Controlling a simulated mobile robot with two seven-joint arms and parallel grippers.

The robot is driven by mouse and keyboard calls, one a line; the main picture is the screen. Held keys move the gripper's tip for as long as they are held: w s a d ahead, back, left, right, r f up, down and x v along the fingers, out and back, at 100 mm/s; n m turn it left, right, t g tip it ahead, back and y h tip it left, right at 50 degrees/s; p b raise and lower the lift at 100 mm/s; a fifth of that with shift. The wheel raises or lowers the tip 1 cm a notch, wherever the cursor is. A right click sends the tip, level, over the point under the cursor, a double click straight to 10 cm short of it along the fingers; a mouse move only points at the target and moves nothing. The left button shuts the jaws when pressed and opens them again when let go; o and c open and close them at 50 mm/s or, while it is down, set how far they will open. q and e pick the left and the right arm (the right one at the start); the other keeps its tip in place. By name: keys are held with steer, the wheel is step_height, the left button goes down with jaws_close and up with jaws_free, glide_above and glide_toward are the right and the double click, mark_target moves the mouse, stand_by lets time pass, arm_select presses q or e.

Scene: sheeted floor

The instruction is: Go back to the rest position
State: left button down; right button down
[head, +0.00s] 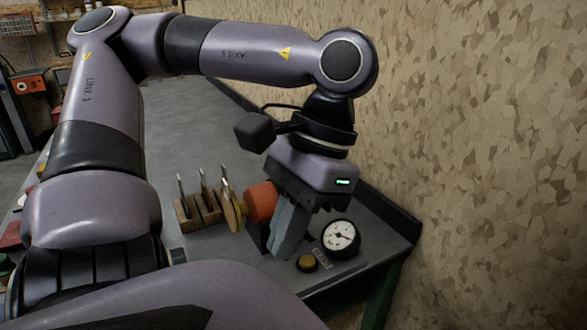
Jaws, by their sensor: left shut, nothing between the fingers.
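My left gripper (280,252) points down over the workbench at the right end, its grey fingers together with nothing seen between them. It is just right of an orange-red cylinder with a yellowish disc (262,202) and partly covers that cylinder's dark mount. I cannot tell whether the fingers touch it. My left arm comes in from the left, arches across the top and bends down to the gripper. My right gripper is not in view.
A wooden block holding upright tools (203,213) stands left of the cylinder. A round white-faced gauge (341,236) and a yellow button (307,263) are right of the gripper on the grey workbench (385,222). A stone-patterned wall (480,120) rises close behind at right.

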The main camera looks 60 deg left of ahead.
arm_select(q)
steer(key=shift+w+r, duration=0.15)
steer(key=shift+r, duration=0.4)
